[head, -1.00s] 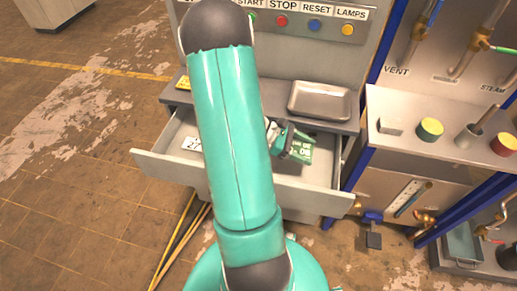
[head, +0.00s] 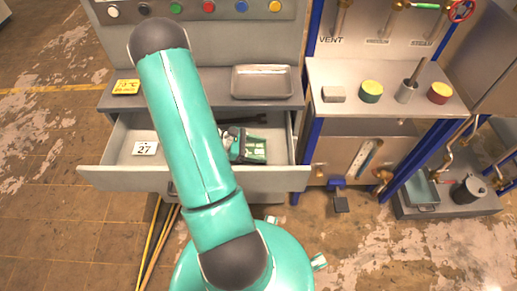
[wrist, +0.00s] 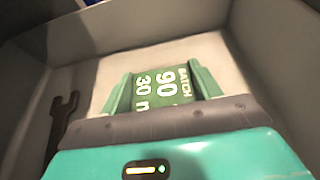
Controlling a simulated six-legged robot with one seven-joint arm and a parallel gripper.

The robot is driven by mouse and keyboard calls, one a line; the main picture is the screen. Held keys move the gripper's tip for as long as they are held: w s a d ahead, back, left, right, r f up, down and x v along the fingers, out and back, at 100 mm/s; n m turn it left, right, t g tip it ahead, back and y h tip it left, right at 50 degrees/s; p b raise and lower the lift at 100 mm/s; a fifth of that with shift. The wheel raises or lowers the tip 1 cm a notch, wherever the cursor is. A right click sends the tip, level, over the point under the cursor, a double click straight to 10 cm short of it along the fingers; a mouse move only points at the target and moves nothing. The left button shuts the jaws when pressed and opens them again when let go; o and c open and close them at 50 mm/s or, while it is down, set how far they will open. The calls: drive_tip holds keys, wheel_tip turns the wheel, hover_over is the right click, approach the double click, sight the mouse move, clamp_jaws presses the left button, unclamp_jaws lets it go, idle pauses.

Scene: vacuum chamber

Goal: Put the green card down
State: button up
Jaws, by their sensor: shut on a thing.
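The green card (head: 256,150) is in my gripper (head: 248,150), inside the open drawer (head: 190,178), toward its right side. In the wrist view the card (wrist: 165,86) shows white print reading "BATCH", "90" and "30", and sits between the two green fingers of my gripper (wrist: 164,88). The fingers are shut on it. The pale drawer floor lies just beyond the card; I cannot tell whether the card touches it.
A white card marked 27 (head: 145,148) lies in the drawer's left part. A dark wrench (wrist: 62,125) lies beside my gripper. A metal tray (head: 262,82) and a yellow card (head: 126,87) are on the ledge above. A side bench (head: 385,98) holds several small objects.

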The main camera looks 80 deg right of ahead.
drive_tip(key=shift+f, duration=0.25)
drive_tip(key=o, duration=1)
drive_tip(key=shift+w+r, duration=0.1)
drive_tip(key=shift+r, duration=0.05)
drive_tip(key=v, duration=1.1)
drive_tip(key=shift+w+r, duration=0.1)
drive_tip(key=shift+w, duration=0.25)
